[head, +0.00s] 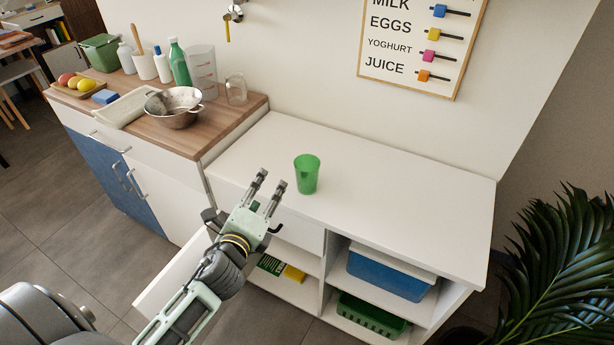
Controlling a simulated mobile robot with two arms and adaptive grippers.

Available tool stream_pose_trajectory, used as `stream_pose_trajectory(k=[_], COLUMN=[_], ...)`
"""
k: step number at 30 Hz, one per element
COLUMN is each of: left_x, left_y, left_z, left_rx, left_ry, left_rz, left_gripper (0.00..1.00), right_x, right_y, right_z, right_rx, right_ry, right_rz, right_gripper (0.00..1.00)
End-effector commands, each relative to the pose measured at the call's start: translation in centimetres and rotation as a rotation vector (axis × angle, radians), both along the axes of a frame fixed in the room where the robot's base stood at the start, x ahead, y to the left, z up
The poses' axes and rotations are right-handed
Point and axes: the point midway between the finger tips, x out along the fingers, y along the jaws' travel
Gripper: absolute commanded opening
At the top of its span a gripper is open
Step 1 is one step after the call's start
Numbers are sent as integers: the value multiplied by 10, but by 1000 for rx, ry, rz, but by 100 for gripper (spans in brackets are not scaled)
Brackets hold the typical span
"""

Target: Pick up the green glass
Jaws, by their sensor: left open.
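The green glass (307,174) stands upright on the white countertop (400,205), near the middle of its left half. My left gripper (268,193) comes in from the lower left and is open, with two dark fingers pointing up and toward the counter. Its fingertips are to the left of the glass and apart from it. Nothing is between the fingers. My right gripper is not in view.
A wooden worktop at the left holds a metal colander (174,107), a green bottle (179,63) and a glass jar (236,89). A drawer (172,268) stands open below the counter. A plant (565,270) is at the right. The counter around the glass is clear.

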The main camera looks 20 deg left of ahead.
Motion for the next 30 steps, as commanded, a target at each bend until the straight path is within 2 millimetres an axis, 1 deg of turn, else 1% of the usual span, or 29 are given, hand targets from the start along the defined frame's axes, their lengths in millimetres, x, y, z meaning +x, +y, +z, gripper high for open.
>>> stream_pose_trajectory(k=[1,3,6,9,10,12,16,23,27,30], left_x=[15,29,41,45,46,47,56,80,99,112], left_y=[-2,-10,-23,-33,-35,-38,-42,-52,-63,-66], left_z=[10,19,20,17,15,13,13,13,13,11], left_rx=[189,451,753,955,995,1058,1091,1083,1081,1082], left_ry=[-36,-82,-130,-162,-169,-182,-188,-187,-189,-187], left_rz=[-83,-201,-337,-432,-453,-483,-498,-497,-497,-496], left_gripper=[73,73,73,73,73,73,73,73,73,73], right_x=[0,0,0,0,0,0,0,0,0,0], right_y=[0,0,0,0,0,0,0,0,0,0], right_z=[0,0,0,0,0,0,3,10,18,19], right_rx=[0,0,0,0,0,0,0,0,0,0], right_ry=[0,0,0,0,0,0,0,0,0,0], right_rz=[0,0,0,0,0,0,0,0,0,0], right_gripper=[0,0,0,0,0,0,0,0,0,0])
